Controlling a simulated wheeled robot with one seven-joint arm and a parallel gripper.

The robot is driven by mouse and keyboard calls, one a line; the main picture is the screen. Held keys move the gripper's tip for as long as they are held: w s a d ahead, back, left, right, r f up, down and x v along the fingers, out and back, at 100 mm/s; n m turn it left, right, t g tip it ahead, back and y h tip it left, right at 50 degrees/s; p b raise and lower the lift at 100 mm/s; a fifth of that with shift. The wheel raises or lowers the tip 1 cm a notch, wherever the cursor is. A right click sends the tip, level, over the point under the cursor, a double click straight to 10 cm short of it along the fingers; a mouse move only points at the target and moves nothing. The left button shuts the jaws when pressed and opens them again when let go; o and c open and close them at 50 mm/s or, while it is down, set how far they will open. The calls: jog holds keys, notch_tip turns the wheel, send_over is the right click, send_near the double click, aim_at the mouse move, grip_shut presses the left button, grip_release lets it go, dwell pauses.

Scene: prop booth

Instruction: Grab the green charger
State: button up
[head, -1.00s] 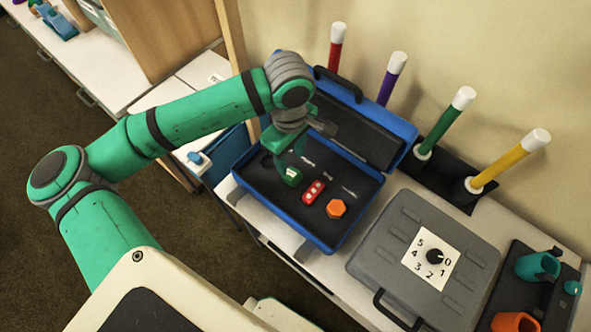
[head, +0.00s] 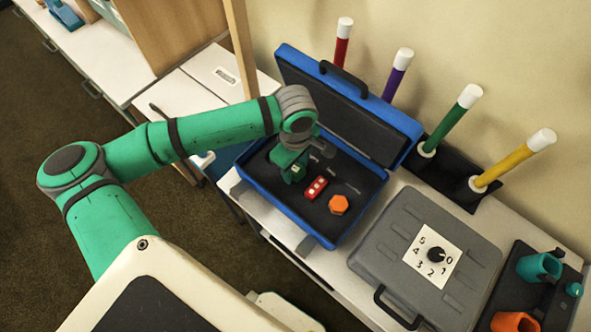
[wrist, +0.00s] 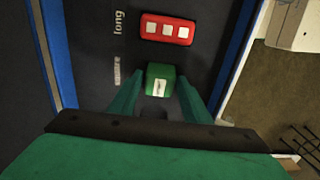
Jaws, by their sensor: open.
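The green charger (wrist: 160,79) is a small green block with a pale label, lying in the dark interior of the open blue case (head: 284,217). In the wrist view it sits between the tips of my gripper (wrist: 159,86). The jaws are open, with one finger on each side of the charger; I cannot tell whether either touches it. In the head view my gripper (head: 291,165) is down inside the case and largely covers the charger.
A red block (head: 315,188) with white squares lies close to the charger, and an orange hexagonal piece (head: 338,204) beyond it. The case's raised lid (head: 345,115) stands behind. A grey case (head: 408,220) with a dial is to the right. Coloured tubes stand along the wall.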

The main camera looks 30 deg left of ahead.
jog(key=shift+c, duration=0.6)
jog(key=c, duration=0.7)
jog(key=shift+c, duration=0.2)
jog(key=shift+r, duration=0.15)
